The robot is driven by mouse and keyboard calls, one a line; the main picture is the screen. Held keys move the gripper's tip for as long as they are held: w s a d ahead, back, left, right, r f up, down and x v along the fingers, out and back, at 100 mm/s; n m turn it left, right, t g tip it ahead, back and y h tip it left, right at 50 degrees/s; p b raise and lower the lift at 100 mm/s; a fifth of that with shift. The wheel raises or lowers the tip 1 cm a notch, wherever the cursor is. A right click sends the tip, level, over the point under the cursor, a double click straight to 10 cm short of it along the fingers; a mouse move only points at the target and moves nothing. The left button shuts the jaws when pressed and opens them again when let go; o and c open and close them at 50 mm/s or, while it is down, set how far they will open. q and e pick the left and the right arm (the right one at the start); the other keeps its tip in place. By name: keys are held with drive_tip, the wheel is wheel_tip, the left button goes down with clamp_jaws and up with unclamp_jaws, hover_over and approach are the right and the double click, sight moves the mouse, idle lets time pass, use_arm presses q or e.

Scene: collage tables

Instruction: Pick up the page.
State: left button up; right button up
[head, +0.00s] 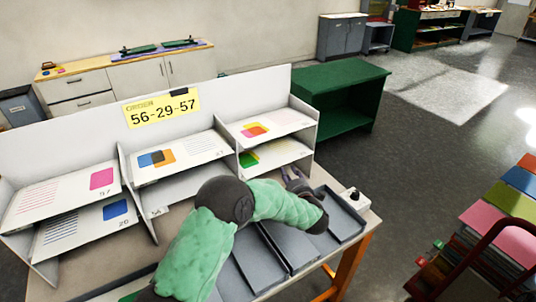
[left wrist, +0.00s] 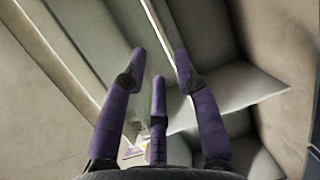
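Printed pages lie in a white shelf rack. In the head view, a page with a pink square, labelled 57 (head: 62,190), is on the upper left shelf, and a page with a blue square, labelled 26 (head: 85,225), is below it. A page with overlapping squares (head: 178,156) is in the upper middle. A pink-and-orange page (head: 268,127) is upper right, above a page with a green patch (head: 275,154).
Grey trays (head: 262,262) lie on the table in front. A small white box with a black knob (head: 354,200) stands at the right edge. A green cabinet (head: 340,92) stands behind.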

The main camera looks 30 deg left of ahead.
sight(285, 163)
use_arm(q)
drive_tip(key=b+x, duration=0.1)
drive_tip(key=x, duration=0.3)
drive_tip(key=b+x, duration=0.1)
drive_tip(key=x, duration=0.2)
drive_tip(key=shift+w+d+f+b, duration=0.2)
drive_tip(key=shift+w+f+b, duration=0.05)
drive_tip(key=shift+w+b, duration=0.1)
drive_tip(key=shift+w+a+r, duration=0.1)
drive_tip(key=shift+w+a, duration=0.05)
drive_tip(key=shift+a, duration=0.05)
clamp_jaws()
